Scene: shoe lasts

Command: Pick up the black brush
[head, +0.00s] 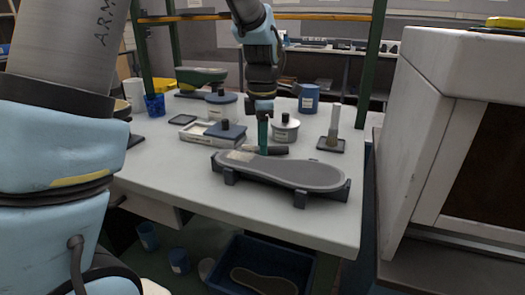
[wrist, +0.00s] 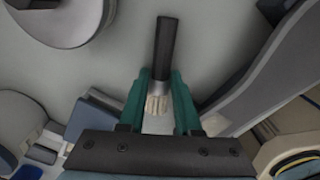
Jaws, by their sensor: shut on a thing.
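The black brush has a dark handle, a metal collar and pale bristles in the wrist view (wrist: 164,50). My gripper (wrist: 158,80) has its teal fingers shut on the brush near the collar, with the handle pointing away beyond the fingertips. In the head view, my gripper (head: 263,148) points down over the table, behind the grey shoe sole. The dark brush handle (head: 278,150) sticks out to the right of the fingers there. I cannot tell whether the brush still touches the table.
A grey sole on a dark stand (head: 300,174) lies close in front of my gripper. A lidded grey pot (head: 285,132) stands just behind it, and a tray with a dark block (head: 215,133) to the left. A post on a base (head: 332,130) stands right. The table front (head: 200,188) is clear.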

